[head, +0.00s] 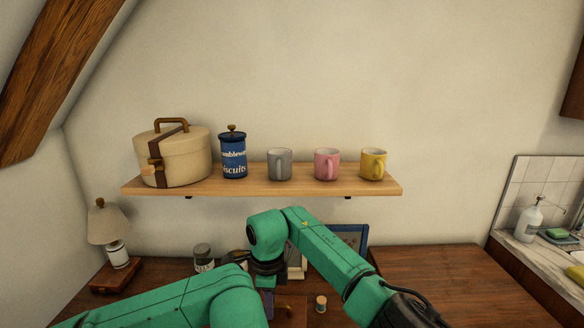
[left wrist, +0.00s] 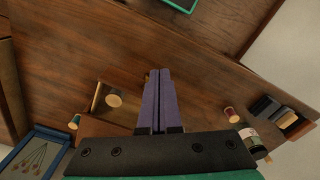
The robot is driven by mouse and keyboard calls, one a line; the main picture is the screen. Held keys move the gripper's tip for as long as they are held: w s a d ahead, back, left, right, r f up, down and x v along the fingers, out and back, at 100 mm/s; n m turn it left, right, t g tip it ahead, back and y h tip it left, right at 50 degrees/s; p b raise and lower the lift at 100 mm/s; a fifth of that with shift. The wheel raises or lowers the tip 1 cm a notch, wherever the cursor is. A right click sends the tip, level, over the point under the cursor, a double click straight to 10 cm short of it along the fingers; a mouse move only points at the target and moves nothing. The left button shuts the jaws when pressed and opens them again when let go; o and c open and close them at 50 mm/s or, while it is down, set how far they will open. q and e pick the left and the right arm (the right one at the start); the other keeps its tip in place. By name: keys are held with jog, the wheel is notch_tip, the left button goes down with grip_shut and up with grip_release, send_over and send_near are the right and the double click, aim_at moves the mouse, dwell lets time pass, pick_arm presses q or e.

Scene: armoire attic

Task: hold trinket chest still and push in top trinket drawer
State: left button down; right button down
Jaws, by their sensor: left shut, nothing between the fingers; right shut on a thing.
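The brown wooden trinket chest (left wrist: 100,131) is partly in the left wrist view, beside my fingers. How far the drawer stands out is hard to tell. In the head view, part of the chest (head: 291,303) shows low in the middle, mostly behind my arms.
A shelf (head: 300,188) above holds a hat box, a blue biscuit tin and mugs. The desk has a lamp (head: 107,224), a jar (head: 203,256), a blue picture frame (left wrist: 38,152) and spools (left wrist: 232,114). The desk's right part (head: 450,280) is clear.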

pick_arm(q)
notch_tip(320, 180, down, 8)
jog(key=shift+r, duration=0.2)
